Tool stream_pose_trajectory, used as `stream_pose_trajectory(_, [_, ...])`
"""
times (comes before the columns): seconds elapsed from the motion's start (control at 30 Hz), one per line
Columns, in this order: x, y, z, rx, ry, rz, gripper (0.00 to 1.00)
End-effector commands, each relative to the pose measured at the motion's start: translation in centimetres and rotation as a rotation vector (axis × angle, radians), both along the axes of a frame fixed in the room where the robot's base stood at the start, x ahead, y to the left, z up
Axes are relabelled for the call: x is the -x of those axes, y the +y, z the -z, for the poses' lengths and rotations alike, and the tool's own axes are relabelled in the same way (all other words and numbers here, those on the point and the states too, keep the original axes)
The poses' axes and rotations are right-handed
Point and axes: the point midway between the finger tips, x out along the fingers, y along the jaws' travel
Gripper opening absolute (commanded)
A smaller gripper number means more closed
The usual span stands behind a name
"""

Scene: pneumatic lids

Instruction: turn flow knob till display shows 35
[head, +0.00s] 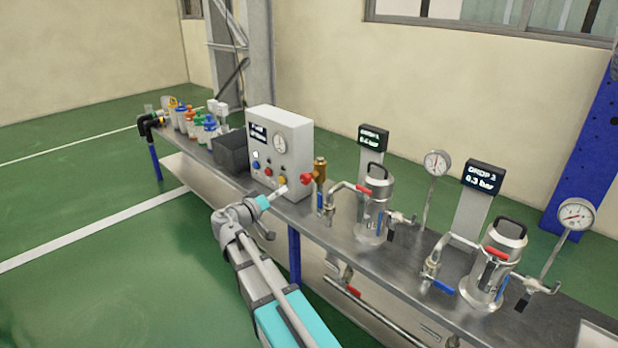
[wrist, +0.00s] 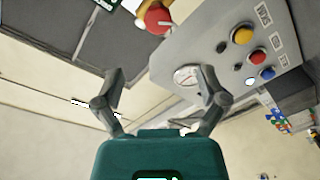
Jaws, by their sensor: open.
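A grey control box (head: 298,140) stands on the bench with a small dark display (head: 257,133) whose text I cannot read surely. I cannot tell which control is the flow knob.
A brass fitting (head: 320,168) stands right of the box. Two steel pots (head: 374,215) (head: 487,275) with valves, gauges and displays stand farther right. A dark bin (head: 229,152) and several coloured bottles (head: 190,118) are to the left. The green floor before the bench is clear.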

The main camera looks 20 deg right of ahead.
Motion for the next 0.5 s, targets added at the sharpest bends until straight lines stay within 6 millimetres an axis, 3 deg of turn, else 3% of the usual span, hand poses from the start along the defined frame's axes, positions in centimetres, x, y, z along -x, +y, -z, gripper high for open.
stream_pose_trajectory(0.5, [-2.9,-6.1,0.0,-0.001,0.000,0.002,0.92])
